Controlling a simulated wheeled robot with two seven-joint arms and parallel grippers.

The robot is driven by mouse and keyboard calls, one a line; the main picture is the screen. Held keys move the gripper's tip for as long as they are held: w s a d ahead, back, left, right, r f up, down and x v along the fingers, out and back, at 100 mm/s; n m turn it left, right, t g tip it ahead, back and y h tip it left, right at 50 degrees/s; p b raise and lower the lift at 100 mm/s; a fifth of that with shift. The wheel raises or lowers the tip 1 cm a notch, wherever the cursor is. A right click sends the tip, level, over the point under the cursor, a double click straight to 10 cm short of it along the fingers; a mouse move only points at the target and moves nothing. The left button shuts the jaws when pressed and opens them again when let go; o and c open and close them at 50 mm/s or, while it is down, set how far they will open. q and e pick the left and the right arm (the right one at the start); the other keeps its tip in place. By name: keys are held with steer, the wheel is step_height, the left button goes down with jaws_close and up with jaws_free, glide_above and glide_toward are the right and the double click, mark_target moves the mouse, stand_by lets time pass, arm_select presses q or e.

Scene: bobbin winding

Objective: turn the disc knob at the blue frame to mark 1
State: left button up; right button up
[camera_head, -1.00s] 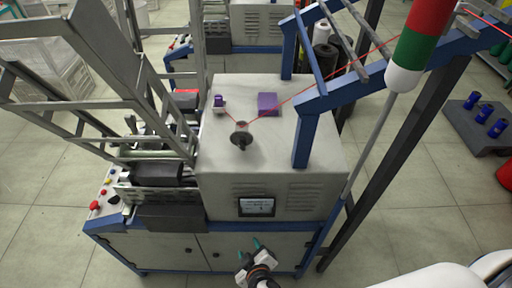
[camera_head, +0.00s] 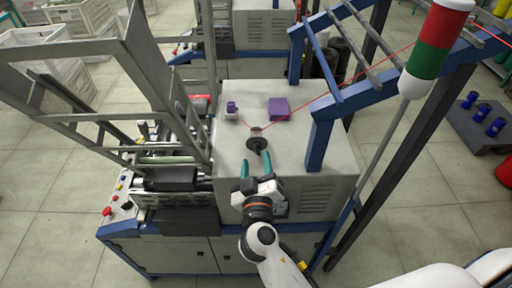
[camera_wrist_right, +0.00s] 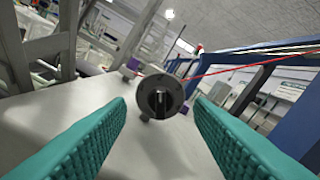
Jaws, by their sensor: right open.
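The dark disc knob (camera_head: 257,143) stands on the pale top of the machine, near the blue frame (camera_head: 322,128). In the right wrist view the knob (camera_wrist_right: 160,97) faces me as a round dark disc with a raised grip bar, roughly upright. My right gripper (camera_head: 256,165) is open, its teal fingers just in front of the knob. In the wrist view the fingers (camera_wrist_right: 160,125) spread left and right below the knob, apart from it, with nothing between them. I cannot read any mark around the knob. My left gripper is not in view.
A purple block (camera_head: 278,108) and a small white-and-purple piece (camera_head: 231,111) sit on the machine top behind the knob. A red thread (camera_head: 318,97) runs past the knob to the upper right. A red, green and white signal lamp (camera_head: 436,50) stands at right. Grey metal racks (camera_head: 120,60) crowd the left.

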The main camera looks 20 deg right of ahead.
mark_target(256, 152)
steer(key=shift+p+x, duration=0.4)
steer(key=shift+x, duration=1.35)
steer(key=c, duration=1)
